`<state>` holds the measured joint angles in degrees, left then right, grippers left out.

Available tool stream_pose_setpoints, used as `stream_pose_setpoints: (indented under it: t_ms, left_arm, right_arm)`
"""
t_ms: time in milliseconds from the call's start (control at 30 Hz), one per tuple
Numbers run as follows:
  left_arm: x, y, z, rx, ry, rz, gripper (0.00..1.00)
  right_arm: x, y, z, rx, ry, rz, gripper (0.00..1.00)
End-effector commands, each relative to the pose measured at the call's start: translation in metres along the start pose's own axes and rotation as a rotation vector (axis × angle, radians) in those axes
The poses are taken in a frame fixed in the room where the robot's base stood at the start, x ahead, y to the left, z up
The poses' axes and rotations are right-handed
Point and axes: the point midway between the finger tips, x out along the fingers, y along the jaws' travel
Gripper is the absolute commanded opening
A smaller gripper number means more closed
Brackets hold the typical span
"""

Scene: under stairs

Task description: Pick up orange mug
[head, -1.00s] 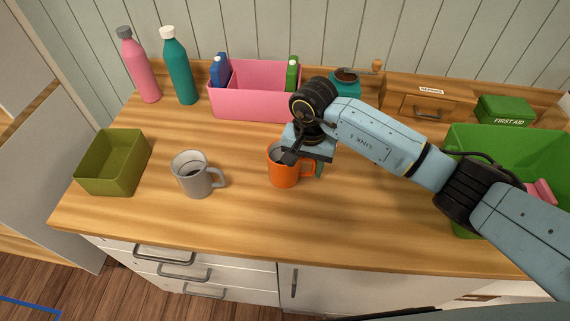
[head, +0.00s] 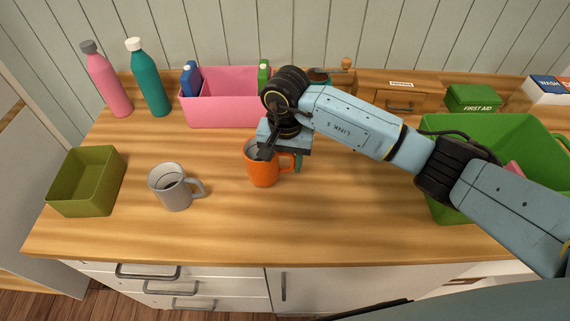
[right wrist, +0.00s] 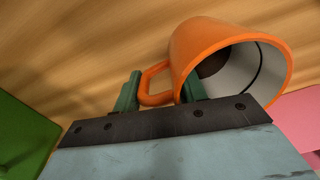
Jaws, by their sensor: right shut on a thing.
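The orange mug (head: 262,170) stands upright on the wooden counter in the middle of the head view, its handle to the right. In the right wrist view the orange mug (right wrist: 215,62) shows its white inside with dark contents. My right gripper (head: 282,157) is at the mug's handle side. In the right wrist view its two green fingers (right wrist: 160,92) are on the handle, one on the outer side and one by the mug wall. The mug looks to be resting on the counter. My left gripper is not in view.
A grey mug (head: 170,190) stands to the left, with an olive bin (head: 84,190) beyond it. A pink bin (head: 222,112), two bottles (head: 150,80) and a wooden drawer box (head: 385,100) line the back. A green crate (head: 500,128) is at right. The front counter is clear.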

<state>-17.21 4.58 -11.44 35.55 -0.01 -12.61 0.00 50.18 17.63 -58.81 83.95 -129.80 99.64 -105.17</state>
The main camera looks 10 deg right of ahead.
Motion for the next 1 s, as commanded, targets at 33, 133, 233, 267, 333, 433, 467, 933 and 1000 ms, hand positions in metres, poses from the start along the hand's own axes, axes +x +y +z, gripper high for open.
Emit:
stream_pose_setpoints:
  t_ms: [33, 133, 233, 267, 333, 433, 467, 933, 1000]
  left_arm:
    - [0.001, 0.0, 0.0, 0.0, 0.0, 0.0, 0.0]
    - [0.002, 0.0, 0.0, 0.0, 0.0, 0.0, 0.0]
    - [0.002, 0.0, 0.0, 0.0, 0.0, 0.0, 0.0]
    - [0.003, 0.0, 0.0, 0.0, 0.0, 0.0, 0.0]
    - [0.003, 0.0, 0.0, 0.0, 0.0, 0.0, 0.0]
    - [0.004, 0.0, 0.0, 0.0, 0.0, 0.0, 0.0]
    - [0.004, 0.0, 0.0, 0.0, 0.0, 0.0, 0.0]
    - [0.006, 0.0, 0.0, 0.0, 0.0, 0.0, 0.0]
    - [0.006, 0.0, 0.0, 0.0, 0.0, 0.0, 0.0]
  right_arm:
    - [-0.007, -0.001, -0.002, -0.001, 0.005, -0.004, 0.01]
    - [-0.018, -0.001, -0.002, 0.001, 0.005, -0.004, 0.01]
    - [-0.028, -0.001, -0.001, -0.001, 0.004, -0.004, 0.01]
    - [-0.032, -0.001, -0.001, 0.0, 0.004, -0.004, 0.01]
    - [-0.039, -0.001, -0.001, 0.0, 0.004, -0.005, 0.01]
    - [-0.048, -0.001, -0.001, 0.0, 0.004, -0.004, 0.01]
    - [-0.05, -0.001, -0.001, 0.0, 0.004, -0.004, 0.01]
    - [-0.073, -0.001, -0.001, 0.0, 0.002, -0.003, 0.01]
    - [-0.074, -0.001, -0.001, 0.0, 0.002, -0.003, 0.01]
